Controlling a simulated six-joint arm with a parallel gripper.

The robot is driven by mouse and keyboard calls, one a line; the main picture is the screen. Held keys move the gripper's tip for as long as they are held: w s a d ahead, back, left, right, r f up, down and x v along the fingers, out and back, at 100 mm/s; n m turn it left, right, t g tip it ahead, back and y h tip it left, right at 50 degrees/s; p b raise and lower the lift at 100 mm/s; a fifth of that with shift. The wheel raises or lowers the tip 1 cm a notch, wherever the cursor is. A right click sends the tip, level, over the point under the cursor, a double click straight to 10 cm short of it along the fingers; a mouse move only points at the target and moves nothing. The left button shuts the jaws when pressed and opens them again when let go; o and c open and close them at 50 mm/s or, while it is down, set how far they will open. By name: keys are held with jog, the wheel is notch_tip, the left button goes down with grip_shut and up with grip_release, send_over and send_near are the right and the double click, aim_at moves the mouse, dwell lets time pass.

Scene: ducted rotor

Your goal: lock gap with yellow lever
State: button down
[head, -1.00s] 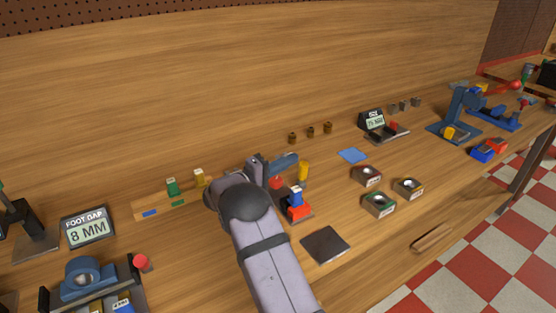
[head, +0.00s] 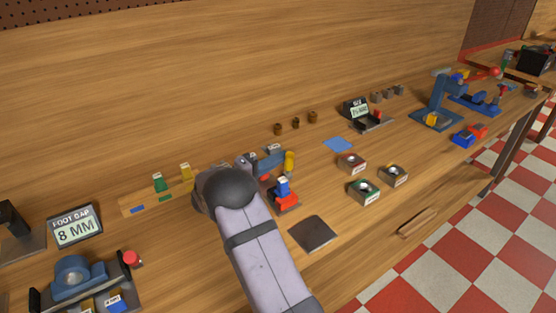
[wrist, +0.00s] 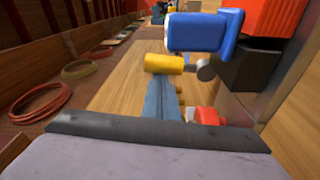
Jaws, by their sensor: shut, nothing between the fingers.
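The yellow lever handle (head: 289,162) stands at the right end of a blue bar (head: 270,160) in the middle of the bench. In the wrist view the yellow handle (wrist: 164,64) lies across the far end of the blue bar (wrist: 161,98). My gripper (head: 247,163) is shut and empty beside the blue bar's left end, left of the handle. My wrist hides much of it, and I cannot tell whether it touches the bar.
A dark square plate (head: 313,234) lies in front. Several small labelled boxes (head: 394,175) and a blue sheet (head: 337,145) lie to the right. A wooden strip with green and yellow blocks (head: 158,183) and a foot gap display reading 8 MM (head: 76,228) are left.

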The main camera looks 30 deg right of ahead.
jog(key=shift+s+f+m+b, duration=0.15)
jog(key=shift+f+m+b, duration=0.2)
jog(key=shift+b, duration=0.8)
jog(key=s+m+b, duration=0.1)
jog(key=b, duration=0.4)
jog(key=s+m+b, duration=0.1)
jog(key=m+b, duration=0.1)
jog(key=b, duration=0.3)
jog(key=shift+m+h+b, duration=0.25)
jog(key=shift+h+b, duration=0.05)
jog(key=shift+b, duration=0.05)
jog(key=shift+s+r+m+b, duration=0.3)
jog(key=shift+m+b, duration=0.1)
jog(key=shift+b, duration=0.7)
jog(key=shift+w+r, duration=0.1)
jog(key=shift+w, duration=0.05)
jog(key=w+r+p, duration=0.1)
jog(key=w+r, duration=0.1)
jog(key=w, duration=0.2)
jog(key=s+a+b, duration=0.1)
jog(key=s+a, duration=0.1)
jog(key=a, duration=0.7)
jog(key=shift+f, duration=0.35)
